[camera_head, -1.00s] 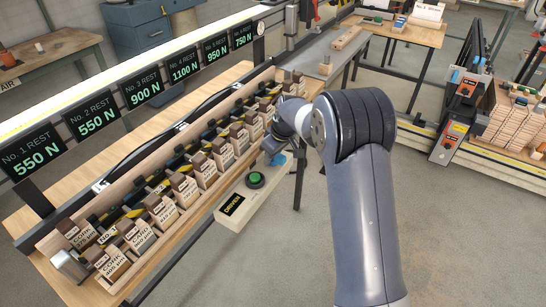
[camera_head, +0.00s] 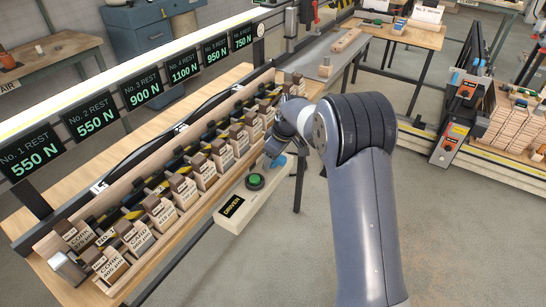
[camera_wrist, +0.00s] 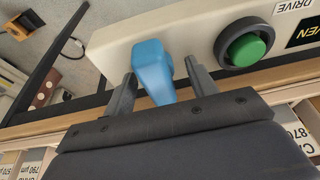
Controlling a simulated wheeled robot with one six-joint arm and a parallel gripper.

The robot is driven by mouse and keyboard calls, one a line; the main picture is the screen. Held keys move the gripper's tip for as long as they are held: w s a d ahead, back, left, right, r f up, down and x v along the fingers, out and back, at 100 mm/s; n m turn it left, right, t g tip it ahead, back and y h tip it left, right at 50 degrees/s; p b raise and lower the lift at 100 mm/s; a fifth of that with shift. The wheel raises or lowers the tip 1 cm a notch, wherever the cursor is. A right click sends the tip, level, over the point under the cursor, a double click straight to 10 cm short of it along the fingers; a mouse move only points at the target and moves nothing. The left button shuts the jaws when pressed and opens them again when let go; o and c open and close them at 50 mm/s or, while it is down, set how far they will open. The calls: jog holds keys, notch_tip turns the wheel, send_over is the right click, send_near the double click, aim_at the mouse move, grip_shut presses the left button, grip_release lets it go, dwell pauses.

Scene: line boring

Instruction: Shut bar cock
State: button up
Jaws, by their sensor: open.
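A blue lever handle (camera_wrist: 153,68), which I take to be the bar cock's, stands out from a pale control box (camera_wrist: 185,28). My gripper (camera_wrist: 159,74) is open, with one dark finger on each side of the handle. Small gaps seem to show between handle and fingers, and I cannot tell whether either touches. In the head view the blue handle (camera_head: 279,161) is small and partly covered by my wrist, and the fingers are hard to make out there.
A green push button (camera_wrist: 246,49) sits beside the handle on the same box, near a DRIVEN label (camera_head: 232,207). A long wooden rack (camera_head: 68,243) of labelled blocks runs alongside. Force displays (camera_head: 93,116) stand behind it. The floor (camera_head: 455,220) at right is clear.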

jog(key=shift+r, duration=0.1)
jog(key=shift+p+v, duration=1.4)
jog(key=shift+v, duration=1.6)
jog(key=b+x, duration=0.3)
jog(key=x, duration=0.3)
jog(key=shift+m+p, duration=0.4)
jog(key=shift+m, duration=0.3)
jog(key=shift+m+t, duration=0.3)
